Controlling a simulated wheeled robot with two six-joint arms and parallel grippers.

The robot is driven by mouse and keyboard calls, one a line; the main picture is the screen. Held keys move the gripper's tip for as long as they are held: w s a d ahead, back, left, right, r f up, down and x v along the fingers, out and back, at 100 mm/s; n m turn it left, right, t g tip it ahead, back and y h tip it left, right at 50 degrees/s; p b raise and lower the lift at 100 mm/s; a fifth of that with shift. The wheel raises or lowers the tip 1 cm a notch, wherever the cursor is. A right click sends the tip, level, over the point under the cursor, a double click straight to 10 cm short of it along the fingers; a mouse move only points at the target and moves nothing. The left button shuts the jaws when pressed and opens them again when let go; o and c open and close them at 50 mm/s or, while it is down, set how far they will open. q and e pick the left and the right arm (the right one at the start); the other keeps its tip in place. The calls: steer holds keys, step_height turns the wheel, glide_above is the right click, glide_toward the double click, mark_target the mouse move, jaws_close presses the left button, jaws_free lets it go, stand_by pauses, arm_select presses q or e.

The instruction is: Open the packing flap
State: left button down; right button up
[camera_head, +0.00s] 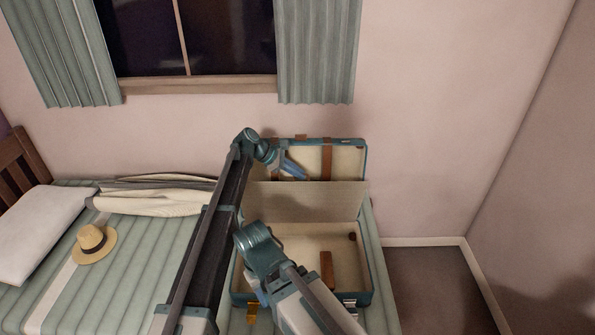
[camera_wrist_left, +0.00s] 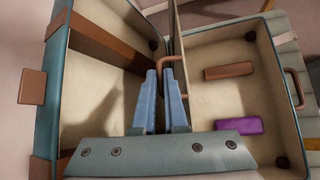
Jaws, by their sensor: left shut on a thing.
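The suitcase (camera_head: 372,265) lies open on the bed, its lid (camera_head: 345,160) raised at the back. The packing flap (camera_head: 308,200) is a pale panel standing up between lid and base. In the left wrist view the flap (camera_wrist_left: 174,35) shows nearly edge-on, with a brown loop handle (camera_wrist_left: 185,78). My left gripper (camera_head: 300,174) is behind the flap's top edge; in its wrist view the blue fingers (camera_wrist_left: 163,85) are shut at the handle. The exact grip is partly hidden by the fingers.
The base holds a brown item (camera_wrist_left: 229,71) and a purple item (camera_wrist_left: 238,125). A straw hat (camera_head: 94,243), a pillow (camera_head: 42,232) and folded cloth (camera_head: 155,201) lie left on the bed. The wall stands close behind the lid. Floor right of the bed is clear.

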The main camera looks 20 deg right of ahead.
arm_select(q)
steer(key=shift+d+f, duration=0.1)
steer(key=shift+d, duration=0.1)
steer(key=c, duration=1.3)
jaws_free()
steer(key=shift+d, duration=0.1)
steer(key=shift+o, duration=0.3)
steer(key=shift+w+d+f, duration=0.15)
steer(key=shift+w, duration=0.05)
steer(key=shift+a+r, duration=0.25)
steer(key=shift+a, duration=0.05)
steer(key=p+v, duration=1)
steer(key=v, duration=0.3)
steer(key=shift+r, duration=0.45)
